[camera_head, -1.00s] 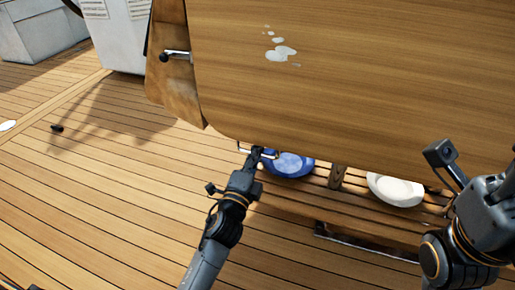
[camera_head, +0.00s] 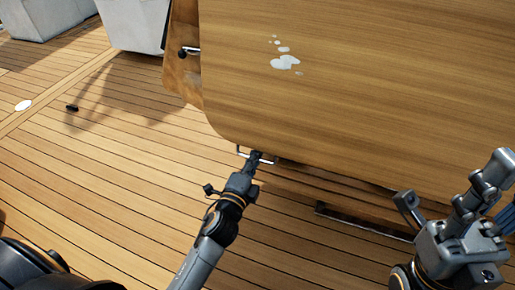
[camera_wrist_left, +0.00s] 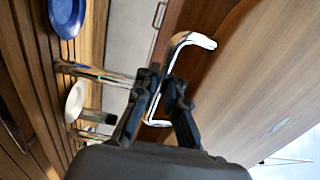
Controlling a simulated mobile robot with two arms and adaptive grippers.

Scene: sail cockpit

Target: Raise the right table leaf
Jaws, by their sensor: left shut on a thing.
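The table leaf (camera_head: 370,90) is a broad wooden panel with a rounded corner, filling the upper right of the head view. It hangs sloping; its exact angle is hard to tell. A chrome handle (camera_wrist_left: 192,40) shows in the left wrist view near the wooden underside (camera_wrist_left: 240,70). My left gripper (camera_head: 256,157) is at the leaf's lower edge, shut on this handle. It also shows in the left wrist view (camera_wrist_left: 160,88), with the bar between its fingers. My right gripper (camera_head: 460,250) is low at the right of the head view, apart from the leaf; its fingers are unclear.
White splashes (camera_head: 285,62) mark the leaf. A blue plate (camera_wrist_left: 67,15) and a white plate (camera_wrist_left: 76,100) show in the left wrist view. A small dark object (camera_head: 72,108) lies on the plank deck (camera_head: 120,175). The deck at the left is largely clear.

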